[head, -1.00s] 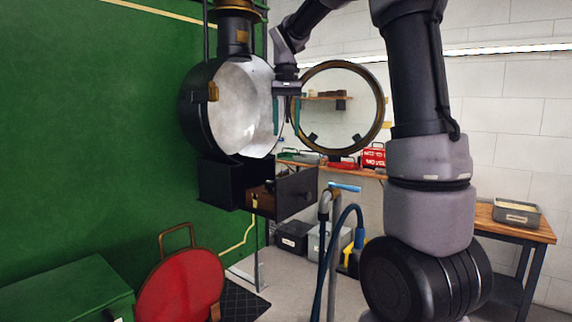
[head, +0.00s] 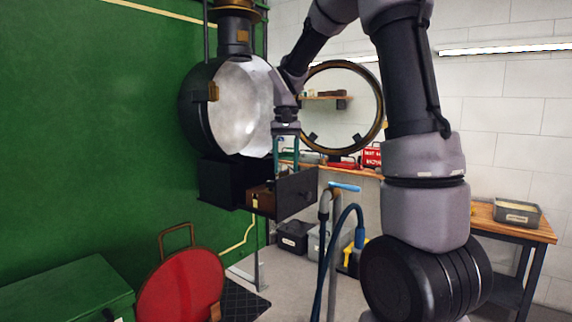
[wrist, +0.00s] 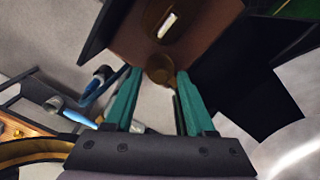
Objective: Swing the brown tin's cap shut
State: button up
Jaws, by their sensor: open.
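The brown tin (head: 262,201) sits in the pulled-out black drawer below the large round housing. In the wrist view its brown top (wrist: 130,43) lies ahead of the fingers. A brass-coloured round piece (wrist: 159,68) shows there between the fingertips, with a brass oval holding a white strip (wrist: 167,25) beyond it. I cannot tell which of these is the cap, or how far it is swung. My gripper (head: 287,172) points down above the drawer with its teal fingers apart and empty. The fingers also show in the wrist view (wrist: 158,75). Contact with the tin cannot be made out.
The drawer's black front (head: 298,195) stands close by the fingers. The round housing (head: 225,110) is above, with its ring-shaped door (head: 378,115) swung open to the right. Blue-handled hoses (head: 345,187) stand in front. A workbench (head: 483,217) is at right.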

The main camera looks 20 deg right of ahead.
grip_shut()
jog(key=shift+d+n, duration=0.1)
jog(key=shift+n, duration=0.3)
grip_release()
jog(key=shift+r, duration=0.15)
notch_tip(320, 180, up, 11)
jog(key=shift+f, duration=0.2)
